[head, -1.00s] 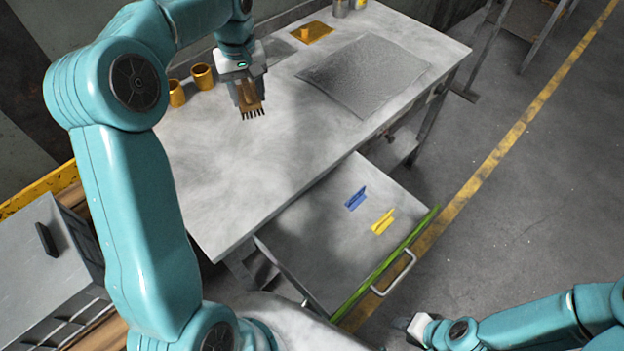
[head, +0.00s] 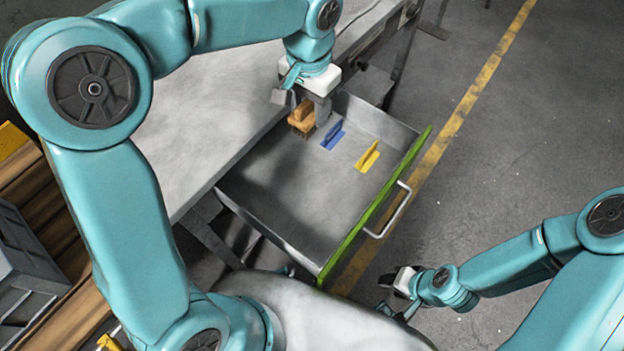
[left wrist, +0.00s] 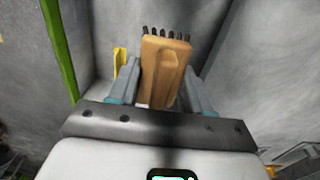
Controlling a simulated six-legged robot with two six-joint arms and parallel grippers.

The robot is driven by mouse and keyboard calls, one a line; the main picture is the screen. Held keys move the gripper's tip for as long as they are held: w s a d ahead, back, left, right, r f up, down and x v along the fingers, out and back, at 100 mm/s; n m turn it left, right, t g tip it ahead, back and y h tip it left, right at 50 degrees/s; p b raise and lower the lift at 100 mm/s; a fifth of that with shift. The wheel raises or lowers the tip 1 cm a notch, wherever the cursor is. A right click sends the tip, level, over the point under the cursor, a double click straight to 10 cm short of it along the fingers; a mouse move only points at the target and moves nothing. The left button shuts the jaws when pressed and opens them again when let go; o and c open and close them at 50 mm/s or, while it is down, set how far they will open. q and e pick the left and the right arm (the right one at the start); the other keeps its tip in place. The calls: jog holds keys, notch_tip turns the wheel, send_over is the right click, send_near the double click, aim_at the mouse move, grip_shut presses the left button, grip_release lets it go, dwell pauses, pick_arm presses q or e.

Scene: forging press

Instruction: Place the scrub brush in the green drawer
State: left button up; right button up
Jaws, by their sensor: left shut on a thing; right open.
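The scrub brush (head: 302,117) has a brown wooden body and dark bristles. My left gripper (head: 300,105) is shut on it, above the back part of the open drawer near the table edge. In the left wrist view the scrub brush (left wrist: 163,68) stands between the two fingers of the left gripper (left wrist: 165,85), bristles at the far end. The drawer (head: 290,195) is pulled out and has a green front edge (head: 372,210) with a metal handle. My right gripper (head: 398,295) is open and empty, low in front of the drawer.
A blue item (head: 332,135) and a yellow item (head: 367,156) lie in the drawer towards its right side. The drawer's left and front floor is bare. The grey table top (head: 210,110) lies behind and left of the drawer. A grey box (head: 22,265) stands far left.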

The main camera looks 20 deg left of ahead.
aim_at(312, 172)
pick_arm(q)
jog(key=shift+d+f, duration=0.25)
jog(key=shift+f, duration=0.3)
notch_tip(312, 172, down, 19)
jog(key=b, duration=0.3)
jog(key=shift+f+b, duration=0.1)
jog(key=shift+b, duration=0.2)
jog(key=shift+s, duration=0.1)
jog(key=o, duration=1.1)
jog(key=shift+f, duration=0.1)
